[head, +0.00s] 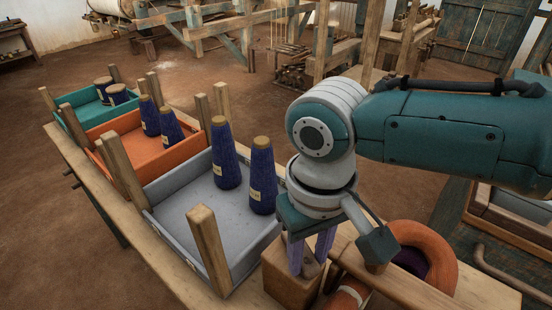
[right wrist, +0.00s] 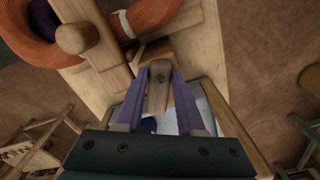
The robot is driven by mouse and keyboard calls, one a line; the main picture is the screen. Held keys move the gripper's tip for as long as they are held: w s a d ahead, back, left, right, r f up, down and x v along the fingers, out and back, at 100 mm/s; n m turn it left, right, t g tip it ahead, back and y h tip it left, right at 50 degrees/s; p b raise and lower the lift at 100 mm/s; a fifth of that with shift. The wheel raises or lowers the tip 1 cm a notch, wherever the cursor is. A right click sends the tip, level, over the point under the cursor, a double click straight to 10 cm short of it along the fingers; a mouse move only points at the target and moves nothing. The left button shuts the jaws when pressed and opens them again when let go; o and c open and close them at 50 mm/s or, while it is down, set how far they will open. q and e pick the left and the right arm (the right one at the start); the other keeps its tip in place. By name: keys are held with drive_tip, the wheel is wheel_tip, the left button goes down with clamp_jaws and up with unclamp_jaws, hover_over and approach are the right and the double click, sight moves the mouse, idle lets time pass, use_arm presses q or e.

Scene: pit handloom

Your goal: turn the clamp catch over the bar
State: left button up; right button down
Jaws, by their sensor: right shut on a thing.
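The clamp catch (right wrist: 158,88) is a small wooden piece on top of a wooden block (head: 288,284). In the head view the catch (head: 310,268) shows between my right fingers. My right gripper (head: 311,262) points down with its purple fingers on either side of the catch, shut on it; the fingers also show in the right wrist view (right wrist: 160,100). The wooden bar (head: 408,284) runs from beside the block across an orange coil (head: 438,255). In the right wrist view the bar's near end lies left of the catch, which appears beside it, not across it. My left gripper is out of view.
A grey tray (head: 165,187), an orange tray (head: 88,137) and a teal tray (head: 70,122) hold dark blue yarn cones. Wooden posts (head: 208,240) rise at the tray corners, close left of my right gripper. A wooden knob (right wrist: 77,38) stands on the bar.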

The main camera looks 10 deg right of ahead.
drive_tip(key=m+p, duration=0.1)
drive_tip(key=m, duration=0.2)
drive_tip(key=shift+s+r+p, duration=0.1)
drive_tip(key=shift+r+p, duration=0.05)
drive_tip(key=shift+p, duration=0.25)
drive_tip(key=m+p, duration=0.1)
drive_tip(key=m, duration=0.2)
drive_tip(key=shift+m+p, duration=0.3)
drive_tip(key=shift+p, duration=0.05)
drive_tip(key=m+p, duration=0.1)
drive_tip(key=m, duration=0.2)
drive_tip(key=shift+a, duration=0.1)
drive_tip(key=shift+m, duration=1.5)
drive_tip(key=c, duration=0.5)
unclamp_jaws()
drive_tip(key=shift+p, duration=0.3)
